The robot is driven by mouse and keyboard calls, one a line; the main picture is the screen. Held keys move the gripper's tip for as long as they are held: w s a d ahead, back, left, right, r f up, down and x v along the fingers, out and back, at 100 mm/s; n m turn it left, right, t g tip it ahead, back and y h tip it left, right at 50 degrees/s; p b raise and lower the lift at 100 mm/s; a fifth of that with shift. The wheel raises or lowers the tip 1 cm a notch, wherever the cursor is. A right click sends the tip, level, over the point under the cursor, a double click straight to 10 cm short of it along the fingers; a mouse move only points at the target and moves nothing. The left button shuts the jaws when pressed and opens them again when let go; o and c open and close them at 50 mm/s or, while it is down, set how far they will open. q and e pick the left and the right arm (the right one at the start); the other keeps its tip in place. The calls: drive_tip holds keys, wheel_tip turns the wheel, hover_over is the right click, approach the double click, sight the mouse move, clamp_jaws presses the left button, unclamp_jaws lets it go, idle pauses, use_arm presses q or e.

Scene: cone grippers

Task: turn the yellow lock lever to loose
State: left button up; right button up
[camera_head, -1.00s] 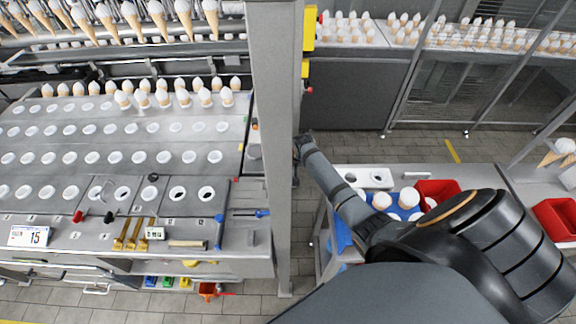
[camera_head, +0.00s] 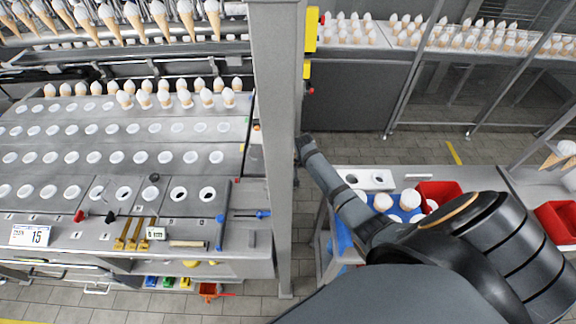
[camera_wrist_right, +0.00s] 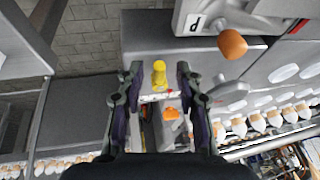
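In the right wrist view, a small yellow lever (camera_wrist_right: 159,73) stands out between the fingertips of my right gripper (camera_wrist_right: 157,80). The gripper is open, one finger on each side of the yellow part, with gaps visible. I cannot tell how deep the lever lies relative to the fingertips. A white strip with a red mark and an orange piece (camera_wrist_right: 172,113) show just below it. In the head view, my right arm reaches to the grey post, which hides the gripper and the lever. My left gripper is not in view.
An orange ball knob (camera_wrist_right: 232,43) on a panel stands close to the right of my gripper. The grey post (camera_head: 271,150) is beside my arm. The holed tray table (camera_head: 120,142) is at left; red bins (camera_head: 438,192) and a blue crate are at right.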

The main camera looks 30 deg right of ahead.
drive_tip(key=v, duration=1.2)
